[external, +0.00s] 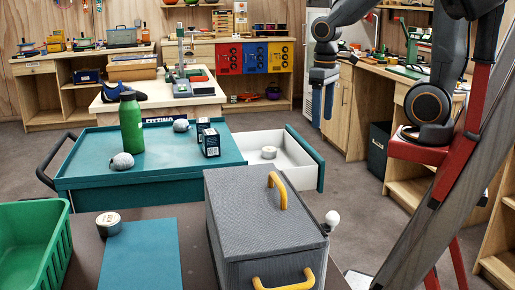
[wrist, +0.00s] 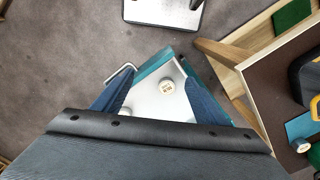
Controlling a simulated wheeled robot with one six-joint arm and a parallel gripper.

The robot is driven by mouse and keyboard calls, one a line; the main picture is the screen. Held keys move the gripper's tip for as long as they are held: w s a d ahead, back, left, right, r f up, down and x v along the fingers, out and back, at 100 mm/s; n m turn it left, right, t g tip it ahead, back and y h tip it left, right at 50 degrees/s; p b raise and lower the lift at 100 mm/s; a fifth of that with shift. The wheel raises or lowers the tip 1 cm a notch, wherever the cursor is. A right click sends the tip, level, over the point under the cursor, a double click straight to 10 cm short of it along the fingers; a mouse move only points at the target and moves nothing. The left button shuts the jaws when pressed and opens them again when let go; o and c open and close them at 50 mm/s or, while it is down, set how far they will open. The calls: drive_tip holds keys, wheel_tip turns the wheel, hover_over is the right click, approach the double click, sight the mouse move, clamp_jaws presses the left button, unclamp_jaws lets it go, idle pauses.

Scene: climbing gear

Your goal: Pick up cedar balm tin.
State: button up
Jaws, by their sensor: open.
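A small round tin with a pale lid (external: 269,152) lies in the open white drawer (external: 290,142) of the teal cart. It also shows in the wrist view (wrist: 167,87), with small print I cannot read. Another round tin (external: 108,223) stands on the near table beside a teal mat. I cannot tell by label which one is cedar balm. My gripper (external: 322,115) hangs pointing down, empty, above and apart from the drawer. In the wrist view my open gripper (wrist: 158,98) has its fingers on either side of the drawer tin, which lies well below.
The cart top (external: 85,165) holds a green bottle (external: 131,122), grey rounded items and dark boxes (external: 208,138). A grey case with yellow handles (external: 262,215) stands in front of the drawer. A green crate (external: 35,240) is at left. Floor is clear right of the drawer.

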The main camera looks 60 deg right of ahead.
drive_tip(key=w+a+r+n, duration=0.1)
drive_tip(key=w+a+r, duration=0.1)
drive_tip(key=w+a, duration=0.4)
drive_tip(key=w+a+r+n, duration=0.1)
drive_tip(key=w+a+r, duration=0.2)
drive_tip(key=w+a, duration=0.35)
drive_tip(key=n+t+y, duration=0.2)
drive_tip(key=n, duration=0.3)
hover_over(109, 218)
drive_tip(key=s+d, duration=0.1)
drive_tip(key=s, duration=0.1)
wheel_tip(109, 218, down, 9)
drive_tip(key=shift+s+d+r, duration=0.1)
drive_tip(key=shift+s, duration=0.05)
drive_tip(key=shift+t, duration=0.3)
drive_tip(key=shift+p+x, duration=1.2)
drive_tip(key=shift+x, duration=2.65)
drive_tip(key=shift+c, duration=0.2)
